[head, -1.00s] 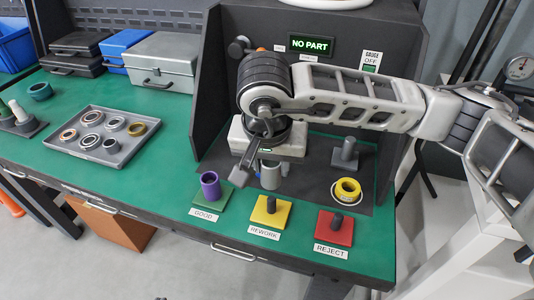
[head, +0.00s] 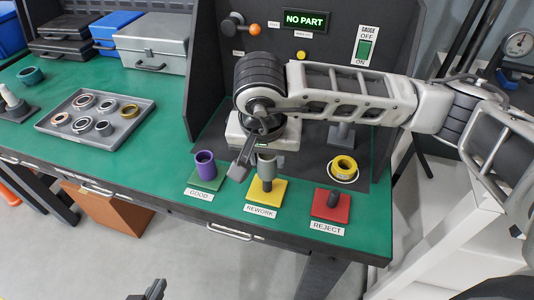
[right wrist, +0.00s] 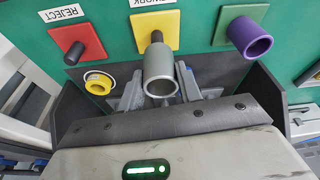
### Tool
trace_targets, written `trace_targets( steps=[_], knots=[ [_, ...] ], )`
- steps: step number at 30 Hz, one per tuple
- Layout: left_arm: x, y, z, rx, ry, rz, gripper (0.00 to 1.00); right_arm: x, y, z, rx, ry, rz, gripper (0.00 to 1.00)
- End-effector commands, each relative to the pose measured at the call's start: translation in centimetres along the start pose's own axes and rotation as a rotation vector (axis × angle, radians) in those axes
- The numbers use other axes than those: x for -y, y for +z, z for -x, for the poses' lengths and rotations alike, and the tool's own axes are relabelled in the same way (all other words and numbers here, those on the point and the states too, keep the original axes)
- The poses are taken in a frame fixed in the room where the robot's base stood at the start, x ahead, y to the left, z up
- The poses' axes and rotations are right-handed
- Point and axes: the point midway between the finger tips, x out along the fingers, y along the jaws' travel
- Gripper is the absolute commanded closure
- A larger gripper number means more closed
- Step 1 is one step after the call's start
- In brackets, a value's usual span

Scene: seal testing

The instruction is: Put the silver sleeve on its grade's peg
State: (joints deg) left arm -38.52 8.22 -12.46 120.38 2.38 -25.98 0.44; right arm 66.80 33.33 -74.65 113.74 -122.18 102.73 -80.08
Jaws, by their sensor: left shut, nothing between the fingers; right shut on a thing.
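The silver sleeve (head: 267,165) is upright in my right gripper (head: 257,163), which is shut on it; it also shows in the right wrist view (right wrist: 161,77). In the head view the sleeve lines up with the peg (head: 267,186) on the yellow REWORK plate (head: 276,197). I cannot tell whether its lower end is over the peg or behind it. The purple sleeve (head: 206,170) stands on the green GOOD plate (head: 196,186). The red REJECT plate (head: 341,210) has a bare peg (head: 333,199). My left gripper (head: 152,291) is shut and empty at the bottom edge.
A yellow ring (head: 345,165) lies in a white circle on the dark booth floor, near a grey post (head: 343,135). The booth sign (head: 305,20) reads NO PART. A tray (head: 118,140) of rings sits left on the green table. My right arm covers part of the booth.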

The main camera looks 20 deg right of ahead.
Motion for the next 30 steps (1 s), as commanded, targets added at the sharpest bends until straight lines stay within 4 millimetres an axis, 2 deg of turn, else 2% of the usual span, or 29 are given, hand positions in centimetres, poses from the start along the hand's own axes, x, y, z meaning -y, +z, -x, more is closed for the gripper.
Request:
trace_targets(
  steps=[12, 22, 30],
  knots=[
    [0.1, 1.3, -0.8, 0.005, -0.001, -0.001, 1.00, 0.0, 0.3, -1.1, -0.001, -0.001, 0.000, 1.00],
    [0.2, 1.7, -1.1, -0.002, 0.001, -0.002, 1.00, 0.0, 0.6, -2.0, -0.001, -0.001, 0.000, 1.00],
    [0.1, 1.6, -1.0, -0.006, 0.002, -0.004, 1.00, 0.0, 0.6, -1.9, -0.001, -0.001, 0.000, 1.00]
  ],
)
